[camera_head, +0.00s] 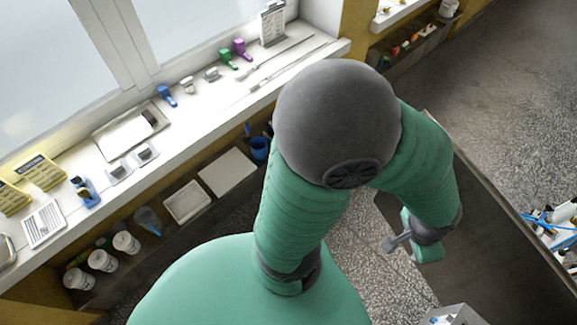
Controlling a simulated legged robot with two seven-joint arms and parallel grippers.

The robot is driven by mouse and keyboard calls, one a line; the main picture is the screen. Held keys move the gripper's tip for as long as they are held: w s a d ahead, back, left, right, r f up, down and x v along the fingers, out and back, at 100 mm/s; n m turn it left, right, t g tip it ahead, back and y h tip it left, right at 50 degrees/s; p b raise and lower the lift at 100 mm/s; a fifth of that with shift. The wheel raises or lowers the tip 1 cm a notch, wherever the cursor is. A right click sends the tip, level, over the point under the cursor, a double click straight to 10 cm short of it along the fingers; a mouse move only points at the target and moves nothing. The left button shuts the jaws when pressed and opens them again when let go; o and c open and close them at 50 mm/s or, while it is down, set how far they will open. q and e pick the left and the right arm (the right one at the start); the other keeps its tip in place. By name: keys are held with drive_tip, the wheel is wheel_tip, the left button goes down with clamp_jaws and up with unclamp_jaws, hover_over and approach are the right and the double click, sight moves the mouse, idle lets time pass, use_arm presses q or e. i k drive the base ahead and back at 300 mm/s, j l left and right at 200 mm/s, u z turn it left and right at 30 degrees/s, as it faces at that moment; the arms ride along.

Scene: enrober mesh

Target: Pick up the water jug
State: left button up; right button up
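I cannot make out a water jug for certain. A clear, bluish vessel (148,220) lies or leans on the low shelf under the window sill, left of a white tray; it may be the jug, but it is too small to tell. My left arm crosses the middle of the view and bends down at the right. My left gripper (402,250) is there, with its grey fingers apart and nothing seen between them. It is far to the right of the vessel, over the floor by a dark bench edge. My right gripper is not in view.
The low shelf holds several white tubs (103,261), a white tray (187,202), a white board (227,171) and a blue container (260,149). The window sill (180,125) above carries small tools and yellow cards. A dark bench (500,240) stands at the right. Speckled floor (480,80) is clear at the upper right.

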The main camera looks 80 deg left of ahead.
sight(144, 216)
drive_tip(key=u, duration=4.4)
drive_tip(key=j+z, duration=0.2)
drive_tip(key=z, duration=3.45)
drive_tip(key=k+l+z, duration=0.3)
drive_tip(key=k, duration=0.2)
drive_tip(key=k+l+z, duration=0.15)
drive_tip(key=k+z, duration=0.15)
drive_tip(key=k, duration=0.2)
drive_tip(key=u, duration=3.45)
